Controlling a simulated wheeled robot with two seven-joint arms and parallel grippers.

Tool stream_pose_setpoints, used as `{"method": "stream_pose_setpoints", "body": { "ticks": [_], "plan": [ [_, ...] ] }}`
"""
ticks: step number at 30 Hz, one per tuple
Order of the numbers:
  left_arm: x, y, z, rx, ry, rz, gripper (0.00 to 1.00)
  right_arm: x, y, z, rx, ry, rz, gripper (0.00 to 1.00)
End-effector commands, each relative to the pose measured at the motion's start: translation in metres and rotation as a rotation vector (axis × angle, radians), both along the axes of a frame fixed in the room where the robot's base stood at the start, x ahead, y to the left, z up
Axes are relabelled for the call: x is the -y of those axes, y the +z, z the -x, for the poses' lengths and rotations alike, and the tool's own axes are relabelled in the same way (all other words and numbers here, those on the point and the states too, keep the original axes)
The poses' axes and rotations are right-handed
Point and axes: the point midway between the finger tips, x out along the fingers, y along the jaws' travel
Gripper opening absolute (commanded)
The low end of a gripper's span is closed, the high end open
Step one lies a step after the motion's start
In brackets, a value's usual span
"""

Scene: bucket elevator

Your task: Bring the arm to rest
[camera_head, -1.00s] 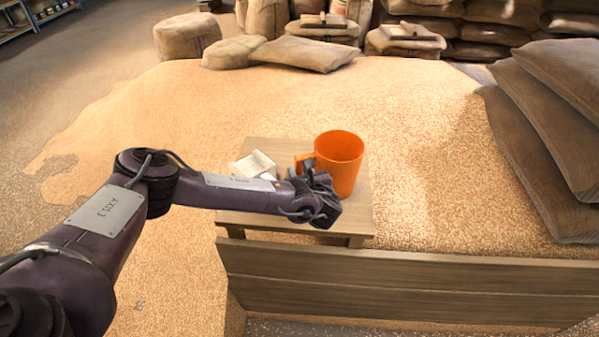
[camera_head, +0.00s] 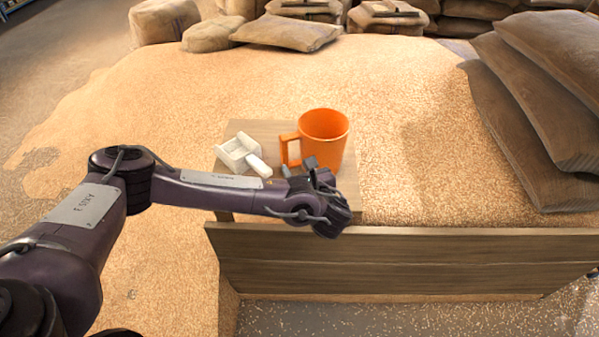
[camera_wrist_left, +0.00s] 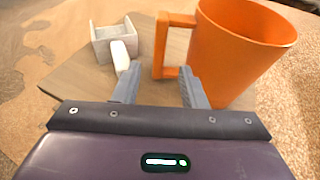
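My left arm comes in from the left in the head view. Its gripper (camera_head: 298,168) is just in front of the orange mug, over the near part of the small wooden table (camera_head: 236,131). In the left wrist view the two fingers (camera_wrist_left: 158,88) are spread apart with nothing between them. The mug's handle lies just beyond the fingertips; I cannot tell whether the right finger touches the mug. The orange mug (camera_head: 325,137) stands upright on the table, handle to the left. My right gripper is not in view.
A white scoop (camera_head: 243,154) lies on the table left of the mug. A wooden plank wall (camera_head: 400,262) stands in front, below my forearm. Loose grain (camera_head: 420,120) surrounds the table. Stacked sacks (camera_head: 545,95) are at the right, more at the back.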

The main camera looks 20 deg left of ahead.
Motion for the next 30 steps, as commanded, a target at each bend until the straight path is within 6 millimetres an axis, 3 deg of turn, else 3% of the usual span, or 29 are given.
{"method": "stream_pose_setpoints", "body": {
  "ticks": [6, 22, 26, 30],
  "plan": [
    [0.010, 0.005, 0.012, 0.000, 0.000, 0.000, 0.38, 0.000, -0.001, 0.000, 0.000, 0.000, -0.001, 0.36],
    [0.014, 0.002, 0.015, -0.003, -0.003, 0.017, 0.38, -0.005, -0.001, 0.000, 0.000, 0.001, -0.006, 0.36],
    [0.045, -0.013, 0.037, -0.029, -0.011, 0.159, 0.38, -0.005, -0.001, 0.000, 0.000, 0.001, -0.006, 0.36],
    [0.103, -0.031, 0.083, -0.078, 0.027, 0.490, 0.38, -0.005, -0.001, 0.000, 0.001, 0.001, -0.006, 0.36]
  ]
}}
